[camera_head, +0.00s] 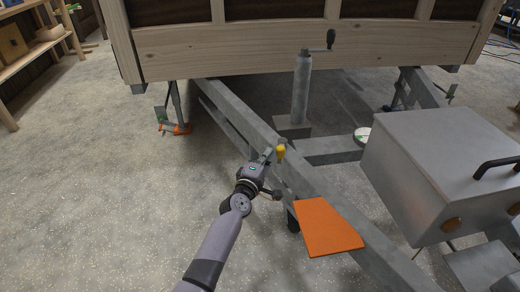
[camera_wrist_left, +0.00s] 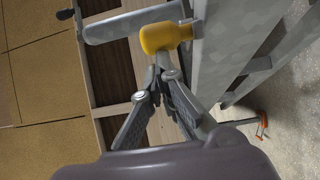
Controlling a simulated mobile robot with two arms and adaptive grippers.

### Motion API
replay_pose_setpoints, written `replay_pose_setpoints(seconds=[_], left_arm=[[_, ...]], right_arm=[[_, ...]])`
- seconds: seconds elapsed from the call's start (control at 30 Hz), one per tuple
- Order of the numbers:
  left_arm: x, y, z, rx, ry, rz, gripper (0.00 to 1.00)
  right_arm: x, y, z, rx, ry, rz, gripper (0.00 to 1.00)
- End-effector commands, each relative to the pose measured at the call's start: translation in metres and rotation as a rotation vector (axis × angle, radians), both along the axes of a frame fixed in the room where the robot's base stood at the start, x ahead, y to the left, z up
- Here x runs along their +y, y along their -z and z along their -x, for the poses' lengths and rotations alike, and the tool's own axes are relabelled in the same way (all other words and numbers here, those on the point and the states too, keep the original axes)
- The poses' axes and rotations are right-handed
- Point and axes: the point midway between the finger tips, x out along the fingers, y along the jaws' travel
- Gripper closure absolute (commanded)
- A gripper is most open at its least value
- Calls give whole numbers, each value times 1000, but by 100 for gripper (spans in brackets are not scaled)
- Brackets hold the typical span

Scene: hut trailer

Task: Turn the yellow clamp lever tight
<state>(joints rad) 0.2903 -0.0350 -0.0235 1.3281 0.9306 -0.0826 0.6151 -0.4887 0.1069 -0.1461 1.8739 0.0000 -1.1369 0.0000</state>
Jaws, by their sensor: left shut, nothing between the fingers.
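My left gripper (camera_head: 267,155) is just left of the lever in the head view. In the wrist view its fingers (camera_wrist_left: 162,62) are together and empty, with their tips at the lower edge of the yellow knob. I cannot tell whether they touch it. My right gripper is not in view.
The galvanised drawbar beam (camera_head: 243,118) runs diagonally beside my left gripper. An orange plate (camera_head: 328,228) sits at the beam just right of my arm. A grey jockey post with a crank (camera_head: 301,88) and a metal box (camera_head: 440,165) stand further right. Open floor lies left.

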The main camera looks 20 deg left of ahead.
Motion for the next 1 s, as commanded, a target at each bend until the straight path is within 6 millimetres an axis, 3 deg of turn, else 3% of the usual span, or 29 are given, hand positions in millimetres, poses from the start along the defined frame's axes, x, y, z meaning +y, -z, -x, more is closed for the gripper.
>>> replay_pose_setpoints(seconds=[0.5,1.0], left_arm=[[-47,0,-3,1,0,1,100],[-57,0,-6,1,0,0,100]], right_arm=[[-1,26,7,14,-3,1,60],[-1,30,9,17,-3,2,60]])
